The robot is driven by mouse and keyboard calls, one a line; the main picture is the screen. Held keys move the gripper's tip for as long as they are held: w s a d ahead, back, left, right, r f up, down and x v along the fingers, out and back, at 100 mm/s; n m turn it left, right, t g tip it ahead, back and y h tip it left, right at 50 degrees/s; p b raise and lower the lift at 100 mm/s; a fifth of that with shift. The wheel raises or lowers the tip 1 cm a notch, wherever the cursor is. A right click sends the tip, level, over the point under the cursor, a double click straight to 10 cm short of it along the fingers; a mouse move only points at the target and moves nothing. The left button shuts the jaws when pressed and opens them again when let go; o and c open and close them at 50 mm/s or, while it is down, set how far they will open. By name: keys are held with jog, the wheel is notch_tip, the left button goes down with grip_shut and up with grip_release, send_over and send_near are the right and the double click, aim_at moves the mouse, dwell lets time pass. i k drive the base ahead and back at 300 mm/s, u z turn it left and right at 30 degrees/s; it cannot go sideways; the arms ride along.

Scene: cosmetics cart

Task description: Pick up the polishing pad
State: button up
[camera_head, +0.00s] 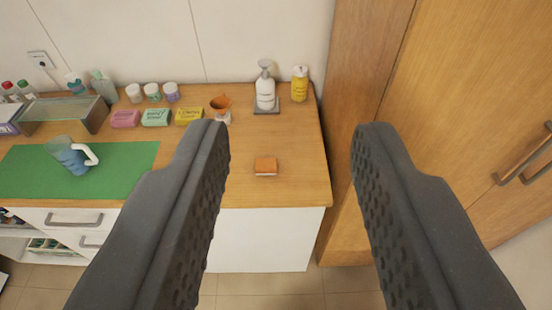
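A small block with an orange-brown top and a pale lower edge, which looks like the polishing pad (266,166), lies flat on the wooden countertop (300,190) near its front right part. My gripper (290,135) is open, with its two dark textured fingers wide apart and nothing between them. In the picture the pad shows between the fingers, nearer the left one. The fingers are closer to the camera and do not touch it.
A white pump bottle (265,88) and a yellow bottle (299,84) stand behind the pad. Soap bars (157,117) and an orange cup-like item (221,103) are left. A wooden cabinet (450,120) stands right.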

aim_at(263, 167)
jog(key=u, duration=0.05)
jog(key=i, duration=1.1)
jog(key=u, duration=0.55)
